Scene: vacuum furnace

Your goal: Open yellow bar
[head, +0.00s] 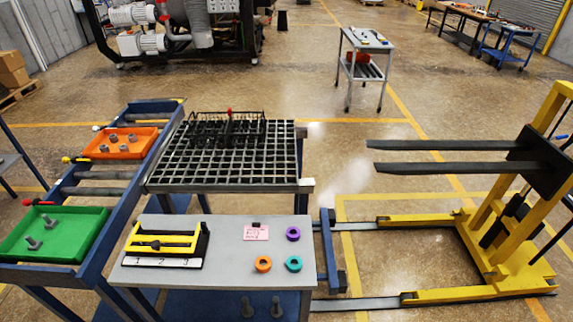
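A yellow bar (178,240) is part of a small black-framed fixture on the left of the grey table (225,282). The bar runs roughly left to right across the fixture, and a dark piece shows at its middle. A white strip (162,262) marked 1, 2, 3 lies along the fixture's front edge. Whether the bar is latched cannot be told at this size. Neither of my grippers shows in the head view, and nothing is seen touching the bar.
A pink note (256,233) and purple (293,233), orange (263,264) and teal (293,264) rings lie right of the fixture. Behind stands a black grid (225,172). Left, a blue rack holds orange (96,150) and green (75,243) trays. A yellow lift (500,220) stands right.

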